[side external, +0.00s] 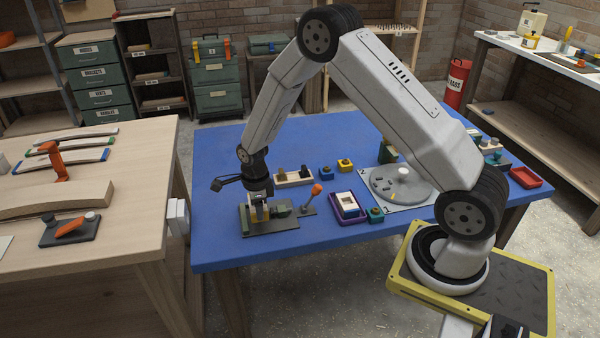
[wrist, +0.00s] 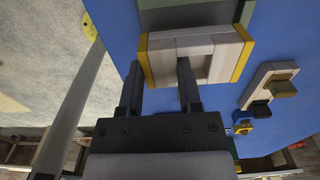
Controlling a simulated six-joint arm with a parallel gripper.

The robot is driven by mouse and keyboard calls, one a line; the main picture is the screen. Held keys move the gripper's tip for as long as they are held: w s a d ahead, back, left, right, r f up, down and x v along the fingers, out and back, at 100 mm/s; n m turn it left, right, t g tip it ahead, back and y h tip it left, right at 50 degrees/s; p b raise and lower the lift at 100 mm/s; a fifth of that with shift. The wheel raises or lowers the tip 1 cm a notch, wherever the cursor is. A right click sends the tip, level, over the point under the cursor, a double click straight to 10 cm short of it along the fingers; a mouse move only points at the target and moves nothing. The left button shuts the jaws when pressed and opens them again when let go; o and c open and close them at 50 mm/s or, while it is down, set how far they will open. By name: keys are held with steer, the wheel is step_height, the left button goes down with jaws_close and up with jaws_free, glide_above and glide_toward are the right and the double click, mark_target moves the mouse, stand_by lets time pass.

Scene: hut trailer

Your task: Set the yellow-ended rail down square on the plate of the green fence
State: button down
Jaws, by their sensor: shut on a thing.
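The rail (wrist: 195,45) is a pale bar with yellow ends and an opening in its middle. My gripper (wrist: 159,63) is shut on its left end part in the wrist view, one finger outside the yellow end and the other in the opening. In the side view my gripper (side external: 260,205) is low over the plate of the green fence (side external: 270,228) at the table's front left. Green parts of the fence (wrist: 195,14) show beyond the rail in the wrist view. The rail is largely hidden in the side view. I cannot tell whether it touches the plate.
An orange-knobbed lever (side external: 316,190) stands close right of the fence plate. A pale tray with dark blocks (side external: 294,178) lies behind it. A purple tray (side external: 348,207), blue block (side external: 327,173) and grey turntable (side external: 402,188) are farther right. The blue table (side external: 225,165) is clear at back left.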

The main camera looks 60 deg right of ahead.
steer(key=shift+w+f, duration=0.25)
steer(key=shift+f, duration=1.6)
steer(key=shift+f, duration=0.15)
steer(key=shift+c, duration=1.4)
jaws_free()
steer(key=shift+r, duration=6.2)
